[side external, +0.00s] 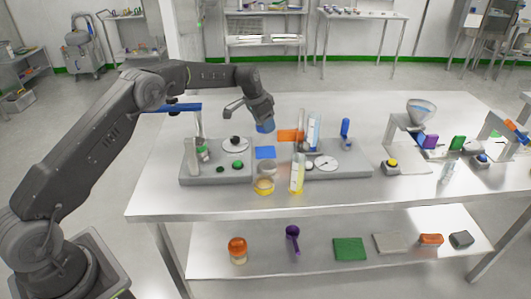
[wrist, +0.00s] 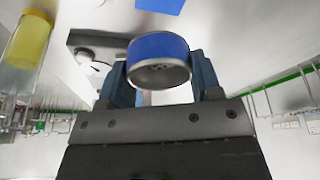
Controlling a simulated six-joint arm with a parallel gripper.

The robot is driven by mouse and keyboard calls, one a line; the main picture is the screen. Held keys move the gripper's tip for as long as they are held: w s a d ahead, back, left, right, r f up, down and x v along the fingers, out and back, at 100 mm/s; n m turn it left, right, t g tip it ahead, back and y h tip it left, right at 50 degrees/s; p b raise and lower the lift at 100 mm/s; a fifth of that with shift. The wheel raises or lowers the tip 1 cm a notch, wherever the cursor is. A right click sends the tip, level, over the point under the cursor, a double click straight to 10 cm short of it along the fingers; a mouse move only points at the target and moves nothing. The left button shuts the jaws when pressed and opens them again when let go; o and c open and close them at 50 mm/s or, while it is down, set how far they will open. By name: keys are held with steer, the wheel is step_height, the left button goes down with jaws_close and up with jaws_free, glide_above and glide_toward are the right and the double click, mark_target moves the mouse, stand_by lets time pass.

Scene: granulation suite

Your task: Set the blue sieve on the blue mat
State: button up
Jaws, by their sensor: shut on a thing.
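The blue sieve (wrist: 158,49) is a short round ring with a blue outer wall and a grey metal inside. My gripper (wrist: 160,75) is shut on it, one finger on each side, in the wrist view. In the side external view my gripper (side external: 264,119) holds the sieve (side external: 265,127) above the table, behind the blue mat. The blue mat (side external: 265,153) is a small flat square on the table between two grey apparatus bases, with nothing on it. A blue patch at the top of the wrist view (wrist: 160,5) appears to be the mat.
Grey bases with instruments stand left (side external: 215,174) and right (side external: 345,168) of the mat. A grey bowl (side external: 267,168), a yellow dish (side external: 264,186) and a tall yellow-filled cylinder (side external: 297,174) stand in front. An orange block (side external: 290,135) is close right of my gripper.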

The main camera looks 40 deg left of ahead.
steer(key=shift+w+a+r, duration=0.15)
steer(key=shift+w+a, duration=0.1)
steer(key=shift+w, duration=0.25)
step_height(320, 180, down, 10)
steer(key=shift+w+r, duration=0.1)
steer(key=shift+f, duration=0.2)
steer(key=o, duration=1)
steer(key=v, duration=1.2)
steer(key=shift+r, duration=0.2)
